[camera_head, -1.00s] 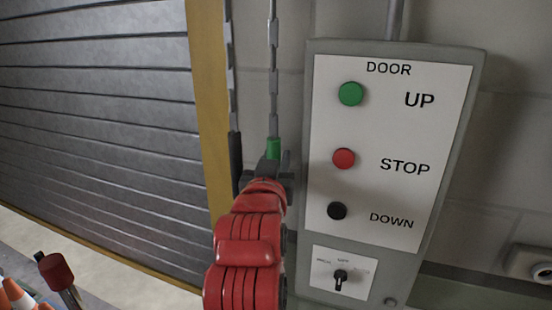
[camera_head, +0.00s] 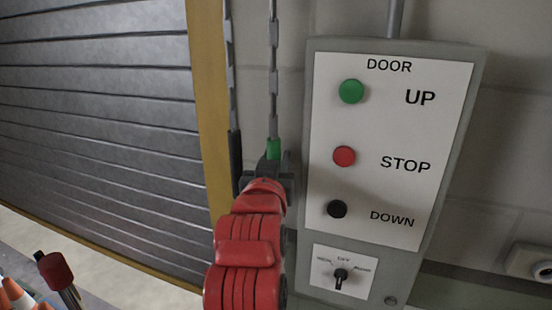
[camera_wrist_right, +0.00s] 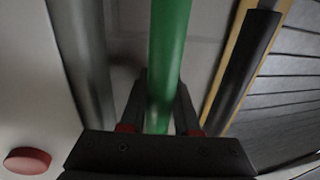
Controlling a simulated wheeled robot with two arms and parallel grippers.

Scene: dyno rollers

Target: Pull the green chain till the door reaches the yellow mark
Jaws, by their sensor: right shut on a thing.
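My right gripper (camera_head: 270,168) is shut on the green chain grip (camera_head: 273,149), just left of the door control box. In the right wrist view the green grip (camera_wrist_right: 168,60) runs upright between the two fingers (camera_wrist_right: 160,115). A grey chain (camera_head: 273,60) rises from it. A second chain strand (camera_head: 231,60) hangs to its left, with a dark sleeve (camera_head: 235,160). The grey slatted door (camera_head: 100,110) fills the left of the head view, and its lower edge shows above a pale floor. I cannot make out a separate yellow mark. My left gripper is not in view.
The grey control box (camera_head: 312,150) with green, red and black buttons stands close to the right of my gripper. A yellow door frame strip (camera_head: 207,90) runs left of the chains. Orange cones (camera_head: 15,295) and a red-capped post (camera_head: 56,270) show at lower left.

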